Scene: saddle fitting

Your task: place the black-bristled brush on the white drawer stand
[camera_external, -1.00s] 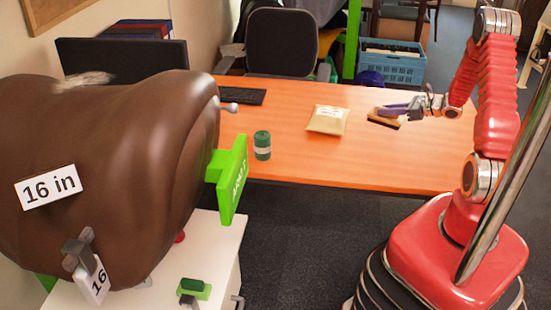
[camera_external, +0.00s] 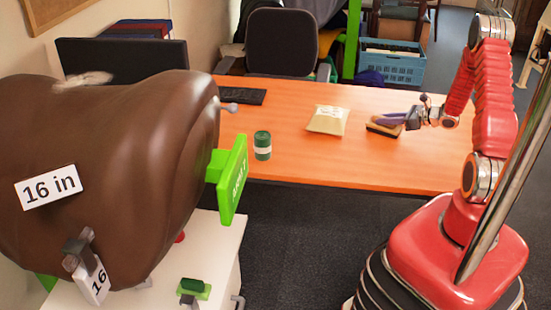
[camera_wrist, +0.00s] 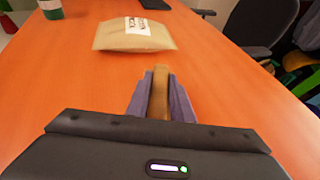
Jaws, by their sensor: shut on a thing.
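The brush (camera_external: 385,129), with a tan wooden body and dark bristles, is at the right part of the orange desk. My gripper (camera_external: 392,118) is shut on it, and the brush is tilted. Whether it is clear of the desk top I cannot tell. In the wrist view the purple fingers of my gripper (camera_wrist: 161,98) close on both sides of the brush's wooden body (camera_wrist: 160,88); its bristles are hidden there. The white drawer stand (camera_external: 222,245) is at the lower left, partly hidden under the brown saddle form, far from my gripper.
A paper packet (camera_external: 328,120) and a green jar (camera_external: 262,145) stand on the orange desk (camera_external: 330,165) left of the brush. The brown saddle form (camera_external: 120,170) with a green bracket (camera_external: 232,180) overhangs the stand. A small green-topped item (camera_external: 194,286) sits on the stand.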

